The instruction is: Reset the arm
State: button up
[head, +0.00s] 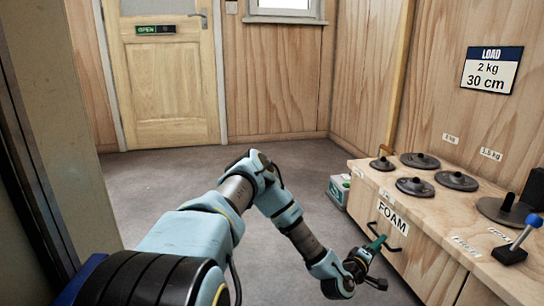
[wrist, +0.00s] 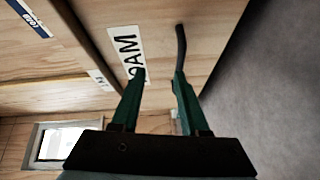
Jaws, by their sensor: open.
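My arm reaches forward from the bottom left of the head view, bends at the elbow and comes down to the right. My gripper (head: 381,262) is near the front of the wooden cabinet (head: 425,265), just below the FOAM label (head: 392,218). In the wrist view its two green fingers (wrist: 156,76) are apart with nothing between them. A dark curved handle (wrist: 181,50) on the cabinet front shows beyond the right finger. I cannot tell whether the finger touches it.
Several dark round weights (head: 456,181) sit on the cabinet top. A blue-handled lever (head: 520,237) stands at the right. A teal-and-white box (head: 340,190) is on the floor by the cabinet. The grey floor (head: 290,165) towards the wooden door (head: 165,85) is clear.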

jog(key=a+r+m+g+y+p, duration=0.7)
jog(key=a+r+m+y+p, duration=0.25)
jog(key=a+r, duration=1.35)
jog(key=s+a+r+n+g+y+p, duration=0.1)
jog(key=s+a+r+y+p, duration=0.15)
jog(key=s+a+r, duration=0.55)
jog(key=s+a+r+n+g+y+p, duration=0.15)
jog(key=s+a+r+p, duration=0.25)
jog(key=s+a+r, duration=0.5)
notch_tip(320, 180, up, 37)
jog(key=w+a+p, duration=0.1)
jog(key=w+p, duration=0.1)
jog(key=p, duration=3.6)
jog(key=shift+w+a+m, duration=0.2)
jog(key=shift+a+m, duration=0.1)
jog(key=shift+a, duration=0.05)
jog(key=shift+f+g+h, duration=0.1)
jog(key=shift+g+h, duration=0.15)
